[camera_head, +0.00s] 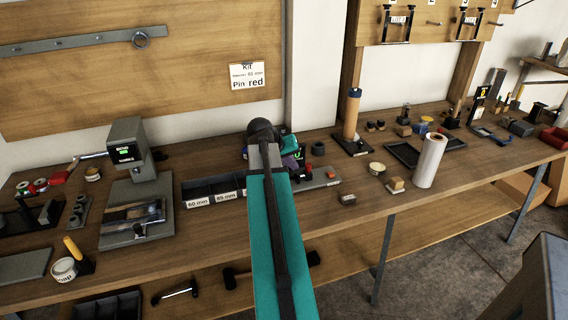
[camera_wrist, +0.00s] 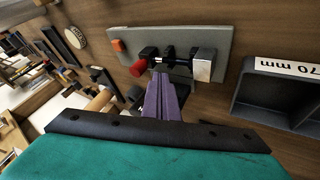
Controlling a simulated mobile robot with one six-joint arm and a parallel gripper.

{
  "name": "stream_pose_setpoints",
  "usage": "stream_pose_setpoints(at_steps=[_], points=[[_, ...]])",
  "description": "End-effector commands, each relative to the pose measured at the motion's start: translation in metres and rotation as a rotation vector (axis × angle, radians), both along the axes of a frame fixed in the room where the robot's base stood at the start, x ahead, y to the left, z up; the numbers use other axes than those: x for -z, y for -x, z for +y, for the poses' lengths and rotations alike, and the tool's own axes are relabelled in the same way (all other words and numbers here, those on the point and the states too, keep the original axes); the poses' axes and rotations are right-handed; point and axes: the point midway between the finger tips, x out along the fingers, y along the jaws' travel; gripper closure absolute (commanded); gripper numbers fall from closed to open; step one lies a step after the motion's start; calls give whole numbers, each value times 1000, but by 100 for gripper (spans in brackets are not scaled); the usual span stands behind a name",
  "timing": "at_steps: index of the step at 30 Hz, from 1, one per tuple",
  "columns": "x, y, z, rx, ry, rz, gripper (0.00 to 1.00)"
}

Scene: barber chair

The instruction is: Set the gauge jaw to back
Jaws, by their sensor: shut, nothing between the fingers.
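The gauge stands on a grey plate (camera_wrist: 222,42) in the wrist view. On it are a red knob (camera_wrist: 138,67), dark jaw parts on a rod (camera_wrist: 170,53) and a silver block (camera_wrist: 203,66). An orange button (camera_wrist: 118,45) sits at the plate's left end. My gripper (camera_wrist: 161,76) has purple fingers, shut and empty, with tips at the near side of the dark jaw parts; I cannot tell whether they touch. In the head view my arm hides much of the gauge, and its plate (camera_head: 318,184) shows to the right of my gripper (camera_head: 291,162).
A dark bin row (camera_head: 205,188) with size labels stands left of my arm; a 70 mm bin (camera_wrist: 275,100) is close at right in the wrist view. An orange cylinder on a stand (camera_head: 352,112) and a white roll (camera_head: 429,160) stand to the right. A grey press (camera_head: 130,150) stands left.

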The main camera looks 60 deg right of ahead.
Motion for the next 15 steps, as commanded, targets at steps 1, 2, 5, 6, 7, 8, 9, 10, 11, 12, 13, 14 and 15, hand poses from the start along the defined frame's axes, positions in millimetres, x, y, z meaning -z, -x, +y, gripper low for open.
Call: stream_pose_setpoints(at_steps=[1, 2, 5, 6, 7, 8, 9, 10, 11, 12, 13, 14, 15], points=[[-1, 5, -4, 2, -1, 0, 100], [-1, 6, -6, 2, -1, 0, 100], [0, 11, -11, 1, -1, -1, 100], [0, 13, -12, 1, -1, 0, 100], [0, 14, -13, 1, 0, -1, 100], [0, 14, -14, 1, 0, -1, 100], [0, 15, -15, 0, 0, 0, 100], [0, 15, -15, 0, 0, 0, 100], [0, 15, -15, 0, 0, 0, 100], [0, 15, -15, 0, 0, 0, 100], [0, 15, -15, 0, 0, 0, 100], [0, 15, -15, 0, 0, 0, 100], [0, 15, -15, 0, 0, 0, 100]])
